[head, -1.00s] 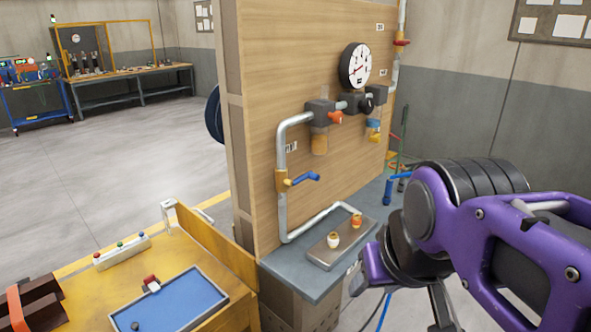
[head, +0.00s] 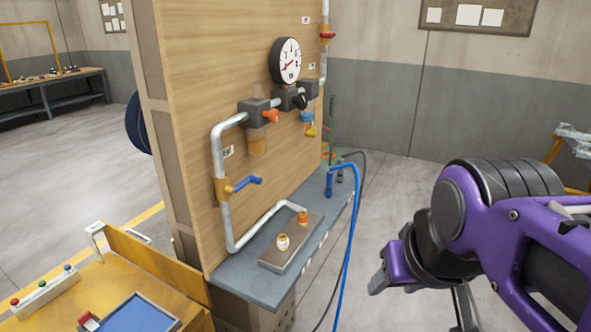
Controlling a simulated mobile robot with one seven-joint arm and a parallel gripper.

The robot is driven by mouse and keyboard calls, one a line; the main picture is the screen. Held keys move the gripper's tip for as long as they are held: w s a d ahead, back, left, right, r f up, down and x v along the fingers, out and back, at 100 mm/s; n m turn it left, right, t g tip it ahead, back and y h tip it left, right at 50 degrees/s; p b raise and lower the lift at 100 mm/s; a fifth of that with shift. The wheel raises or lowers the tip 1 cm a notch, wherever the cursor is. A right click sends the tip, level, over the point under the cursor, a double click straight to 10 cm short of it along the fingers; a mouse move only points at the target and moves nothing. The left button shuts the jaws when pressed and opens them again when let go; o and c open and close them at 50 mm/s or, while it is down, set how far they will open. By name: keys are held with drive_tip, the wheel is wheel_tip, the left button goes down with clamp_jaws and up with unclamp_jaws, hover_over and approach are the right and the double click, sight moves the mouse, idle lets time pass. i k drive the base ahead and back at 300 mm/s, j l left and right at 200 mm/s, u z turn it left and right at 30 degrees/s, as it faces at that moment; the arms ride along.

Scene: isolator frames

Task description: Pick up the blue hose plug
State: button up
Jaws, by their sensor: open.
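The blue hose plug (head: 329,183) stands upright near the far right end of the grey shelf (head: 241,284). A blue hose (head: 352,235) arches beside it and hangs over the shelf's right edge. My gripper (head: 422,294) is on the purple arm at the right of the head view. It is open, nearer to the camera, to the right of and apart from the plug. Nothing shows between its fingers, though their lower part is partly hidden.
A wooden panel (head: 190,60) with a gauge (head: 286,61), pipes and a blue-handled valve (head: 246,184) rises behind the shelf. A metal plate (head: 275,262) with two small fittings lies on the shelf. A dark hose (head: 364,172) stands behind the plug. Open floor (head: 400,190) lies to the right.

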sight(330, 175)
drive_tip(key=u, duration=0.6)
drive_tip(key=i+l+u, duration=0.15)
drive_tip(key=l+u, duration=0.25)
drive_tip(key=i+l+u, duration=0.1)
drive_tip(key=l+u, duration=0.15)
drive_tip(key=u, duration=0.2)
drive_tip(key=i+l+u, duration=0.1)
drive_tip(key=l+u, duration=0.3)
drive_tip(key=l, duration=0.4)
drive_tip(key=l+u, duration=0.15)
drive_tip(key=l, duration=1.5)
drive_tip(key=l+z, duration=0.1)
drive_tip(key=l, duration=0.4)
drive_tip(key=i+l+z, duration=0.15)
drive_tip(key=l, duration=0.35)
drive_tip(key=j+u, duration=0.3)
drive_tip(key=k+l, duration=0.05)
drive_tip(key=l, duration=0.05)
